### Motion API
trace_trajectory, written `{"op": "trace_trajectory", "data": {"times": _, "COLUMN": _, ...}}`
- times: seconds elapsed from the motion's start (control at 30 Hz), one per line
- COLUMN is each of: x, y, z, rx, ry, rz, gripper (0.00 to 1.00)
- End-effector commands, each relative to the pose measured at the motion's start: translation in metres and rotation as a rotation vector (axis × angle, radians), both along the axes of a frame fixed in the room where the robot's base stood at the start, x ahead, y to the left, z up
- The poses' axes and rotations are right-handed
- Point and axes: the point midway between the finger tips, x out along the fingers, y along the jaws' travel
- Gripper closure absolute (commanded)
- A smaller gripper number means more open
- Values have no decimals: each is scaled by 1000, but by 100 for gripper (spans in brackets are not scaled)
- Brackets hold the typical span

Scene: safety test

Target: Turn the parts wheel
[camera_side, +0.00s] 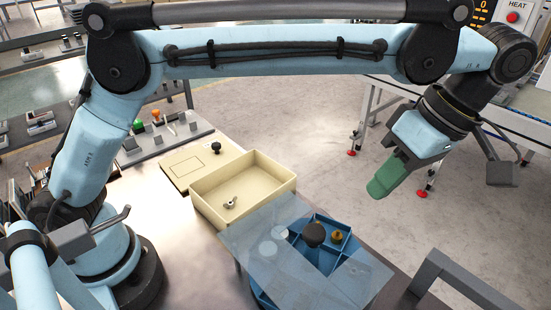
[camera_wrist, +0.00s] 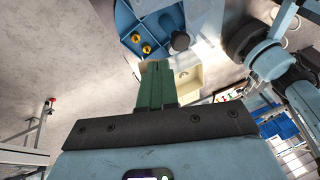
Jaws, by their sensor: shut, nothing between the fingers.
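The parts wheel (camera_side: 299,250) is a blue, divided round tray at the bottom centre of the side view, with a black knob (camera_side: 314,234) at its middle. A clear cover (camera_side: 262,248) lies over much of it. Brass parts (camera_side: 337,237) sit in an uncovered compartment, and a white disc (camera_side: 279,232) shows under the cover. The wrist view shows the wheel (camera_wrist: 127,22) at the top, with two brass parts (camera_wrist: 141,44). My gripper (camera_side: 374,192) has green fingers, shut and empty, above and right of the wheel, apart from it. Its fingers (camera_wrist: 156,66) point toward the wheel in the wrist view.
A cream bin (camera_side: 272,178) holding a small metal part (camera_side: 230,203) stands behind the wheel. A cream plate with a black knob (camera_side: 216,147) lies beyond it. A grey frame (camera_side: 455,272) stands at the lower right. Open floor lies beyond the table.

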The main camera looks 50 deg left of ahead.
Motion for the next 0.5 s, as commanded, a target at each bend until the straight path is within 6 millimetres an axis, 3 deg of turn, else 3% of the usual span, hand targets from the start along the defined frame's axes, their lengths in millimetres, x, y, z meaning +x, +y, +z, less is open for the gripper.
{"op": "trace_trajectory", "data": {"times": 0.5, "x": 36, "y": -26, "z": -30, "rx": -221, "ry": 340, "rz": -1136, "gripper": 100}}
